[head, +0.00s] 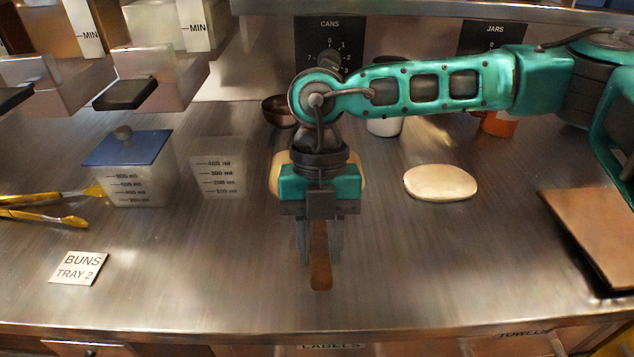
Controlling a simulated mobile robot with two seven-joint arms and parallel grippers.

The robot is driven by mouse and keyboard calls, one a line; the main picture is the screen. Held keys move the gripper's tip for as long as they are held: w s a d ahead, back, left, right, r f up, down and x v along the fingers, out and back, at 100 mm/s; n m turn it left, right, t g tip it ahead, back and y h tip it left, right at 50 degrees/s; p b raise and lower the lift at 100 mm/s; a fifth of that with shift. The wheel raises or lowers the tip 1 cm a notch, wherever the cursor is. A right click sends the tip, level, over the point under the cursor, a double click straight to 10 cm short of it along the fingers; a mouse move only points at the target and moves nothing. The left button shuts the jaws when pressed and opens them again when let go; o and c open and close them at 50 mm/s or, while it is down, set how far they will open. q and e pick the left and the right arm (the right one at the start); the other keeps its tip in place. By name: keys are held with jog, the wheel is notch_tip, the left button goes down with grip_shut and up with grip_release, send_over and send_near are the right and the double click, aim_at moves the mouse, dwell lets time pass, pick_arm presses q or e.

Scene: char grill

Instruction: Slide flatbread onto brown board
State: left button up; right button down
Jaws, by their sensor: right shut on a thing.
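The flatbread (440,183), a pale flat oval, lies on the steel counter right of centre. The brown board (597,230) lies near the right edge, partly cut off by the frame, with bare counter between it and the flatbread. My right gripper (320,250) points down left of the flatbread and is shut on a brown handle (320,272). A pale rounded shape (274,174) shows on both sides behind the gripper; its middle is hidden, so I cannot tell what it is or whether it joins the handle. My left gripper is out of view.
Yellow tongs (45,220), a blue-lidded container (140,180), a clear measuring container (218,176) and a "BUNS TRAY 2" card (78,268) are at left. A brown bowl (279,110), white cup (384,127) and orange cup (498,124) stand behind. The front centre-right counter is clear.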

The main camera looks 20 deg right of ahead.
jog(key=shift+r, duration=0.1)
notch_tip(320, 180, up, 7)
jog(key=p, duration=0.4)
jog(key=shift+p, duration=0.35)
notch_tip(320, 180, up, 5)
jog(key=shift+f+p, duration=0.1)
jog(key=shift+p, duration=0.2)
